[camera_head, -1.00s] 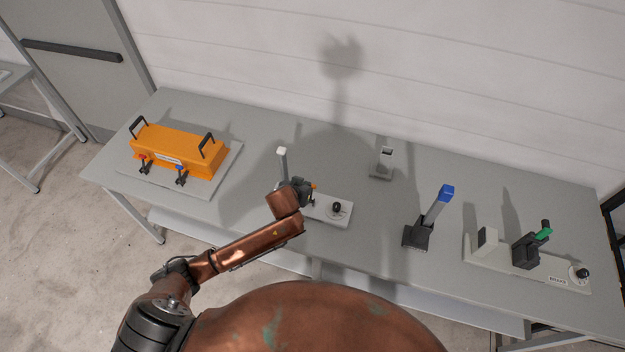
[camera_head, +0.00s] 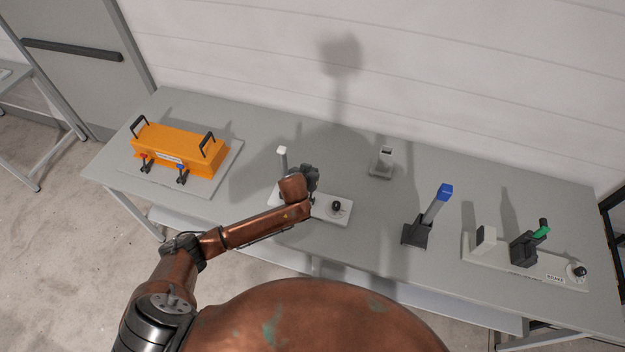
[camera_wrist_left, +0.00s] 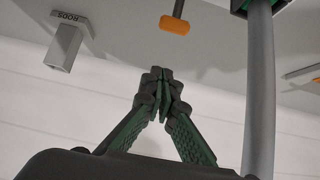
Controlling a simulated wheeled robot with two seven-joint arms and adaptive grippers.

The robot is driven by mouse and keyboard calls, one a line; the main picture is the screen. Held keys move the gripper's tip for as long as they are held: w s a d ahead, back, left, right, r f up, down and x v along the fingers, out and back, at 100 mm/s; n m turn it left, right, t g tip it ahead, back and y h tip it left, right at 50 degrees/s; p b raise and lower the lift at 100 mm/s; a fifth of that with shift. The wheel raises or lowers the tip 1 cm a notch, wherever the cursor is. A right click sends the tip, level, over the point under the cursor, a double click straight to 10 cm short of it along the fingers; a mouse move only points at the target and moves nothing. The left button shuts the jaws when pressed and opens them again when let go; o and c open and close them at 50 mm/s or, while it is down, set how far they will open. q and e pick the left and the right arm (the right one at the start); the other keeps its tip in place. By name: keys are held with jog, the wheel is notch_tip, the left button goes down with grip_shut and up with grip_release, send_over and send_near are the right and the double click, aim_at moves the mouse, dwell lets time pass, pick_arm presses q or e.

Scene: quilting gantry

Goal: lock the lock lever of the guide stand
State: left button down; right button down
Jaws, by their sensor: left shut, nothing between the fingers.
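The guide stand appears to be the pale plate (camera_head: 330,213) at mid-table, with a grey white-topped post (camera_head: 282,160) and a black knob (camera_head: 337,206). My left gripper (camera_head: 310,177) is over this plate, just right of the post, and covers part of it. In the left wrist view its fingers (camera_wrist_left: 163,85) are closed together with nothing between them. An orange-tipped lever (camera_wrist_left: 175,25), seemingly the lock lever, shows there beyond the fingertips, apart from them. It is hidden in the head view. A grey post (camera_wrist_left: 260,90) stands close right of the fingers. My right gripper is not seen.
A grey holder marked RODS (camera_wrist_left: 64,45) also shows behind the stand (camera_head: 382,163). An orange box (camera_head: 178,150) sits left. A blue-tipped lever (camera_head: 437,205) and a green-handled unit (camera_head: 526,247) stand right. Bare table lies between the plate and the blue-tipped lever.

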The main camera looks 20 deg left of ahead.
pick_arm(q)
notch_tip(320, 180, down, 4)
jog(key=shift+s+f+p, duration=0.1)
jog(key=shift+s+p, duration=0.05)
jog(key=shift+p, duration=0.8)
jog(key=shift+s+f, duration=0.1)
jog(key=shift+s, duration=0.1)
jog(key=shift+f, duration=0.15)
